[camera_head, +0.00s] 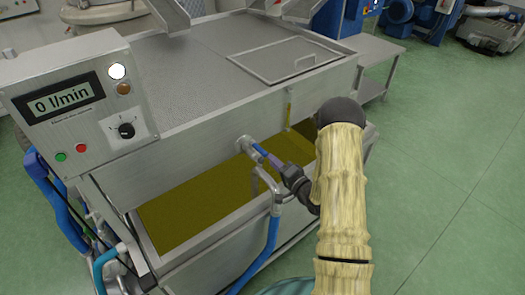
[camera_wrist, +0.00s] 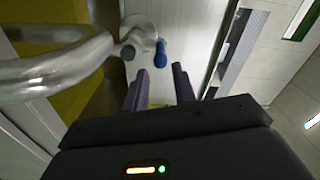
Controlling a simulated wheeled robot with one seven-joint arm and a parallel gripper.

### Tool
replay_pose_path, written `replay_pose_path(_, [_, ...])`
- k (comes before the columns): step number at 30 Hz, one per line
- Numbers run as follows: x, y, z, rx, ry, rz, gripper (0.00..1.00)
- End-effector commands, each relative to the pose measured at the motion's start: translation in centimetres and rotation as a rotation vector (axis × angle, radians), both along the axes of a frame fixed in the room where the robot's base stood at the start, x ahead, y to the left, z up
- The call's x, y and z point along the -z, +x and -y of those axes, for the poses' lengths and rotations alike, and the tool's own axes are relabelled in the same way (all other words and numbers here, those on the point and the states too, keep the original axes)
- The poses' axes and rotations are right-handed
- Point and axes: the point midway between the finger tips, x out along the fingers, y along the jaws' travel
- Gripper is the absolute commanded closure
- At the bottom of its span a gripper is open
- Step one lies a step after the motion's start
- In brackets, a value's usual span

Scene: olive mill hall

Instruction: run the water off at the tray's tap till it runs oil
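A steel tank with a long front tray (camera_head: 157,270) holds a dark olive-yellow liquid (camera_head: 200,205).
The panel (camera_head: 80,105) reads 0 l/min, with a white lamp (camera_head: 117,71) lit. A bent metal pipe (camera_head: 262,183) with a blue hose (camera_head: 271,240) stands close below the handle, and looms large at left in the wrist view (camera_wrist: 60,65). Green floor (camera_head: 450,190) is clear at right.

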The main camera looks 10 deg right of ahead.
Motion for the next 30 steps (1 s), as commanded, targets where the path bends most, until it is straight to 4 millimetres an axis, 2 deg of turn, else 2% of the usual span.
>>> replay_pose_path(6, [-0.2, 3.5, -1.8, -0.004, 0.000, 0.003, 0.73])
replay_pose_path(12, [-0.1, 5.8, -2.8, -0.002, 0.001, 0.001, 0.73])
replay_pose_path(23, [0.0, 6.3, -3.0, 0.000, 0.001, 0.000, 0.73])
replay_pose_path(27, [0.0, 6.3, -3.0, 0.000, 0.001, 0.000, 1.00])
replay_pose_path(30, [0.0, 6.3, -3.0, 0.000, 0.000, 0.000, 1.00])
